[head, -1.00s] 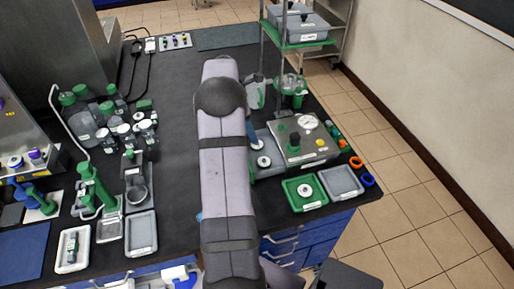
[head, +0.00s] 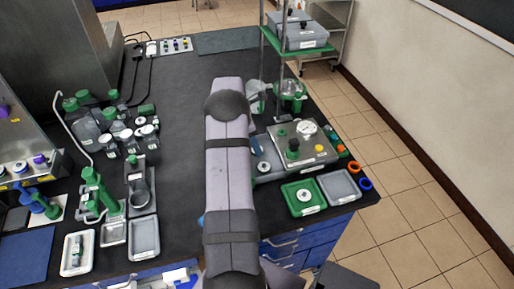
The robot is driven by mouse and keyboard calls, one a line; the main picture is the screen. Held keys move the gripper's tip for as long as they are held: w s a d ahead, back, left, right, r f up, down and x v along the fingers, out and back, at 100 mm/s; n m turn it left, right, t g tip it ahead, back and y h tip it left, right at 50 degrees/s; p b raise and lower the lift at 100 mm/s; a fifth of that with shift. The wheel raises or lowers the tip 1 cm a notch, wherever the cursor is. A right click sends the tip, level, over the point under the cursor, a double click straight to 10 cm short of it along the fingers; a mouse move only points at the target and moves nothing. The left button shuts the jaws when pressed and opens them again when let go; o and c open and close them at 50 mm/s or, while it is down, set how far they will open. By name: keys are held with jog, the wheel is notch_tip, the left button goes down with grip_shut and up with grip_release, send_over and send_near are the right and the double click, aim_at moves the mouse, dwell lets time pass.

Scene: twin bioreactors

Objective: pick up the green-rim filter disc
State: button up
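A small pale disc with a dark centre (head: 304,195) lies in a green tray (head: 288,206) at the front right of the bench. It is too small to tell whether its rim is green. Another pale disc (head: 263,166) sits on a grey plate left of the metal-topped unit (head: 307,152). My arm runs up the middle of the head view, left of both discs. My gripper does not show; the arm hides that area, so I cannot see its fingers or anything in them.
A grey tray (head: 353,198) is right of the green one. Orange (head: 354,167) and blue (head: 365,185) rings lie near the right edge. Green-capped bottles (head: 88,128) crowd the left. A shelved rack (head: 300,45) stands at the back right.

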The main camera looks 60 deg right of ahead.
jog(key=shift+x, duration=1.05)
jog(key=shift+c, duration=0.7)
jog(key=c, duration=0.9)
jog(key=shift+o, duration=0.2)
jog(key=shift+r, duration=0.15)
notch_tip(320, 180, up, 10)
jog(key=b, duration=0.3)
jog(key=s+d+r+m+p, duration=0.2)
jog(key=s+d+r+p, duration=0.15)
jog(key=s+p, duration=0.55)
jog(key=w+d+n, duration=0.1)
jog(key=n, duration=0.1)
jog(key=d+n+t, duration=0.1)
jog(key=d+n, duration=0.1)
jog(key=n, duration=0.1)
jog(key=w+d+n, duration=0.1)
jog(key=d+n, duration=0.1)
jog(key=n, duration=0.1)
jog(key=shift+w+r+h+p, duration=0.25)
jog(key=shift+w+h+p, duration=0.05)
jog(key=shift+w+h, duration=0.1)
